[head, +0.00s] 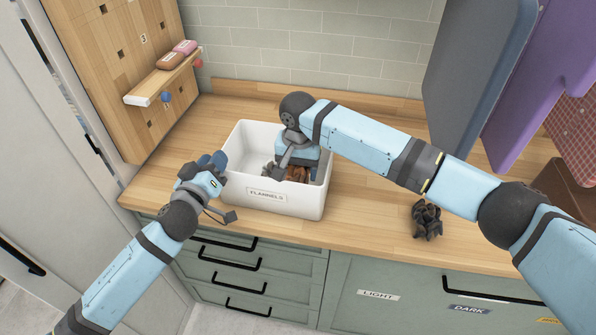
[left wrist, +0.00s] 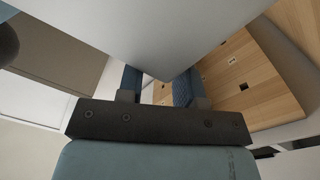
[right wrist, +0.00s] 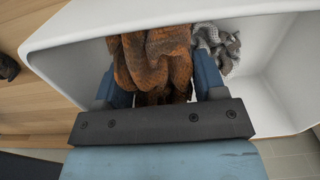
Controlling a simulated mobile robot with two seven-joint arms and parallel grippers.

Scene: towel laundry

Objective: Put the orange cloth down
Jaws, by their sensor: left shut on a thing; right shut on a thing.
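The orange-brown cloth (head: 297,174) hangs bunched inside the white box labelled FLANNELS (head: 300,203). My right gripper (head: 284,164) reaches down into the box and is shut on the cloth. In the right wrist view the cloth (right wrist: 150,60) shows between the two fingers, with the box's inner walls around it. Whether the cloth touches the box floor is hidden. My left gripper (head: 214,160) is at the box's left end, shut on its wall. The left wrist view shows the pale box wall (left wrist: 160,30) close above the fingers.
A grey and white cloth (right wrist: 218,45) lies in the box beside the orange one. A dark crumpled cloth (head: 427,219) lies on the wooden counter (head: 365,205) at the right. Towels (head: 545,80) hang at the upper right. A small shelf (head: 165,82) sticks out at the left.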

